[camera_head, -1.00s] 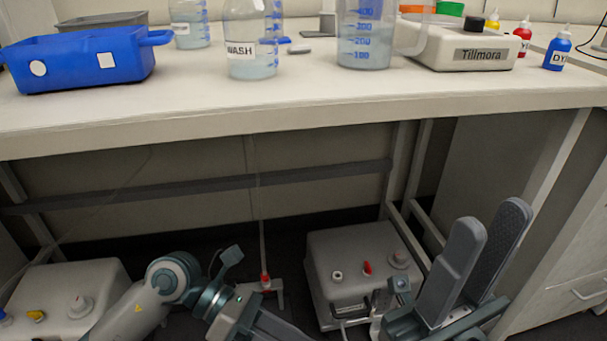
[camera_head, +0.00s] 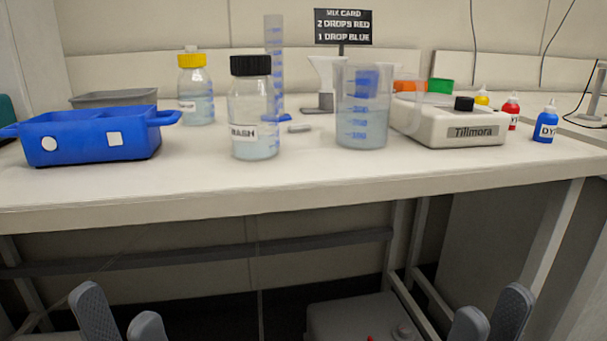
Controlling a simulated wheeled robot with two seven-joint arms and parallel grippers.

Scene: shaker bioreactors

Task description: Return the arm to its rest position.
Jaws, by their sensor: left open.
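My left gripper (camera_head: 122,322) shows at the bottom left, with two grey fingers pointing up and a gap between them. It is open and empty. My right gripper (camera_head: 490,323) shows at the bottom right, with its two fingers apart and nothing between them. Both are low in front of the bench (camera_head: 300,188), below its top and apart from it. The arms behind the fingers are out of the picture.
On the bench stand a blue tray (camera_head: 90,143), a WASH bottle (camera_head: 254,112), a beaker (camera_head: 362,110), a Tillmora device (camera_head: 450,124) and dye bottles (camera_head: 545,123). The bench's front strip is clear.

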